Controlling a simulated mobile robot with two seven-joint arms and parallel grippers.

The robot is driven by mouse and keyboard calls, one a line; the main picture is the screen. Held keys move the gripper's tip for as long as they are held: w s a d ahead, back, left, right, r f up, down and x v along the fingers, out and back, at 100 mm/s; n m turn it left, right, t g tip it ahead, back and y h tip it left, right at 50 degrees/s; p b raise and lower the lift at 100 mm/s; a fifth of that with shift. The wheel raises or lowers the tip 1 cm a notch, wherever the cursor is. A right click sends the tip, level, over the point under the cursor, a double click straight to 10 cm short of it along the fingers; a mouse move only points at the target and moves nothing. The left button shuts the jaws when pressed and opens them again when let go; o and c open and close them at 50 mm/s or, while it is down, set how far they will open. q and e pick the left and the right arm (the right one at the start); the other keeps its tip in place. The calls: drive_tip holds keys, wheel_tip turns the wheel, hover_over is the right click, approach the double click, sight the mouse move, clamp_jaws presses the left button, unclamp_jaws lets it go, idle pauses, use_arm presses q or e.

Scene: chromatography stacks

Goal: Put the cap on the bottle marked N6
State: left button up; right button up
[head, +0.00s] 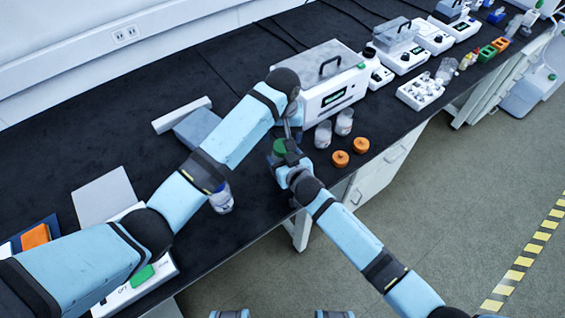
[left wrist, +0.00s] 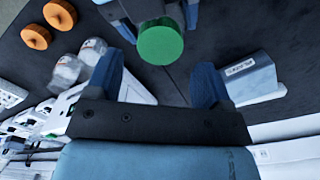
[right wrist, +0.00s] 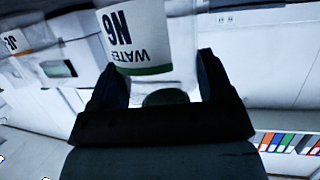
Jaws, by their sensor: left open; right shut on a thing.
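I cannot tell whether cap and bottle touch. My left gripper (left wrist: 157,85) is open and empty, pointing toward the cap from close by.
Two clear bottles (head: 323,134) and two orange caps (head: 340,158) are right of the grippers. A white instrument (head: 330,90) stands behind. A bottle (head: 222,198) is beside my left arm, near the bench's front edge. A grey block (head: 197,128) lies at left.

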sight(282, 145)
use_arm(q)
wheel_tip(282, 145, up, 3)
drive_tip(key=n, duration=0.3)
drive_tip(key=shift+r, duration=0.1)
drive_tip(key=shift+f, duration=4)
drive_tip(key=c, duration=0.9)
drive_tip(key=m, duration=0.3)
